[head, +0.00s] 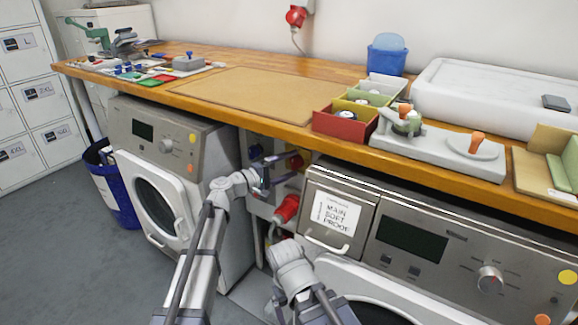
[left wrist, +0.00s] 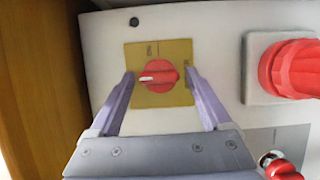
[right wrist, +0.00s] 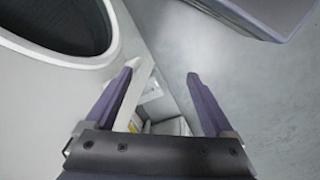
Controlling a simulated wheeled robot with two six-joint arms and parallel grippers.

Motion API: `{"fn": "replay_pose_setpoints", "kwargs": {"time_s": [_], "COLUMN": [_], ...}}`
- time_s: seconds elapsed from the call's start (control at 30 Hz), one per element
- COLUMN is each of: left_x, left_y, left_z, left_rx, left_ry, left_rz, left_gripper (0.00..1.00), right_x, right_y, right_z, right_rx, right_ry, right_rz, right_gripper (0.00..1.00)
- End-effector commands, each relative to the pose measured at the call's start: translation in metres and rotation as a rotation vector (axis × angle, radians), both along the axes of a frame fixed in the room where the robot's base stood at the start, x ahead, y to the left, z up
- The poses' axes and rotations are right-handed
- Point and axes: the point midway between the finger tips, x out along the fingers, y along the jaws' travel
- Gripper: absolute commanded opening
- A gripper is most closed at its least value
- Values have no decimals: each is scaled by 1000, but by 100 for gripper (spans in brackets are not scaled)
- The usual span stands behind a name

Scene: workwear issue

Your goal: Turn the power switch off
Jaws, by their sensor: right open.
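The power switch (left wrist: 157,76) is a red rotary knob on a yellow plate (left wrist: 178,98), with a white mark on its left side in the left wrist view. In the head view the switch (head: 296,162) shows partly on the panel under the worktop. My left gripper (left wrist: 159,72) is open, its fingers on either side of the knob and apart from it as far as I can tell. It also shows in the head view (head: 272,168). My right gripper (right wrist: 160,76) is open and empty, low beside the washing machine; its fingers are hard to make out in the head view.
A red plug (left wrist: 290,68) sits beside the switch plate; the head view shows it (head: 286,208) below the switch. The wooden worktop (head: 340,80) overhangs the panel. Washing machines (head: 205,150) stand on both sides. A blue bin (head: 115,195) is at the left.

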Motion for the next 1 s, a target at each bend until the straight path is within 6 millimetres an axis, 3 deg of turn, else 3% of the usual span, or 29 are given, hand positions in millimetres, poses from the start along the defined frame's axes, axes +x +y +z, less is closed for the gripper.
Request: {"fn": "replay_pose_setpoints", "kwargs": {"time_s": [0.1, 0.37, 0.8, 1.0], "left_x": [0, -1, -33, -38], "left_y": [0, 3, 58, 68], "left_z": [0, 0, 0, 0], "left_rx": [-1, -1, -1, -1], "left_ry": [0, 0, 0, 0], "left_rz": [1, 2, 3, 1], "left_gripper": [93, 93, 93, 93], "right_x": [0, 0, 0, 0], "right_y": [0, 0, 0, 0], "right_z": [0, 0, 0, -1], "right_rx": [0, 0, 0, 0], "right_ry": [0, 0, 0, 0], "right_rz": [0, 0, 0, 0], "right_gripper": [88, 88, 88, 88]}}
